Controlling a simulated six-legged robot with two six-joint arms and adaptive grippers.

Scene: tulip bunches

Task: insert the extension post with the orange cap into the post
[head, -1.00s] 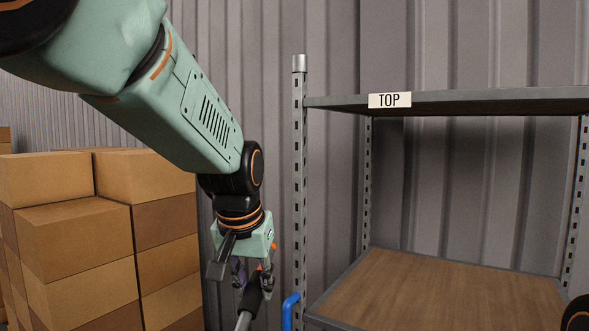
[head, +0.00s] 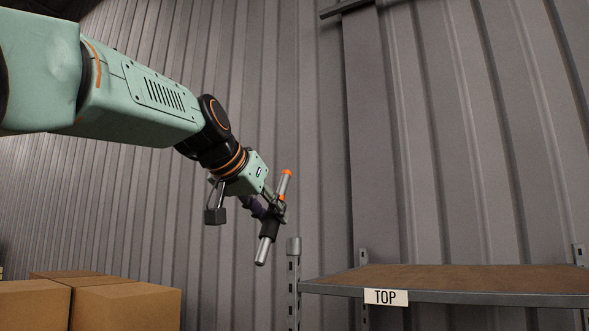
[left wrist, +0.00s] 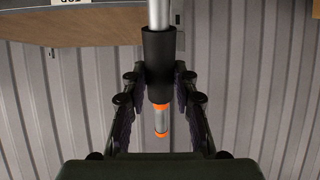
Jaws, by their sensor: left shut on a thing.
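The extension post (head: 264,250) is a silver tube with a black grip sleeve and an orange cap at its upper end. My left gripper (head: 270,213) is shut on its black sleeve, and the post is tilted, its bare lower end pointing down and slightly left. In the left wrist view the extension post (left wrist: 159,50) lies between the fingers (left wrist: 160,100), with the orange part toward the palm side. The shelf's upright post (head: 294,275) has a silver top and stands right of and below the extension post's lower end, apart from it. My right gripper is not in view.
The shelf's top board (head: 450,278) lies to the right, with a TOP label (head: 386,297) on its front edge. Cardboard boxes (head: 125,300) are stacked at lower left. A corrugated wall (head: 420,150) stands behind. The space above the shelf is clear.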

